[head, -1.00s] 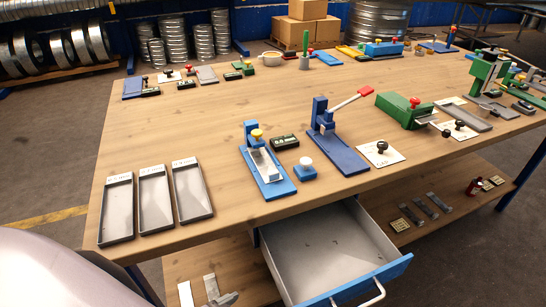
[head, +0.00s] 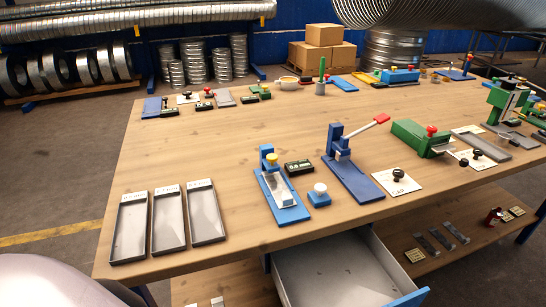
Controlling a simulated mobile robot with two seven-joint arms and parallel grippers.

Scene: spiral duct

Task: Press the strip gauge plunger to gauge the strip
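The blue strip gauge (head: 285,203) stands near the front edge of the wooden table. Its upright carries a yellow plunger knob (head: 271,158), and a shiny metal strip (head: 276,188) lies on its base below. A small dark display box (head: 299,167) sits just behind and to the right of it. A blue block with a white button (head: 320,192) stands at its right. Neither of my grippers shows in the head view, so nothing is seen touching the gauge.
Three grey labelled trays (head: 129,228) lie left of the gauge. A blue lever press (head: 352,178) with a red handle stands to the right, with a card bearing a black knob (head: 397,182) beside it. An open drawer (head: 335,275) juts out in front. The table's left middle is clear.

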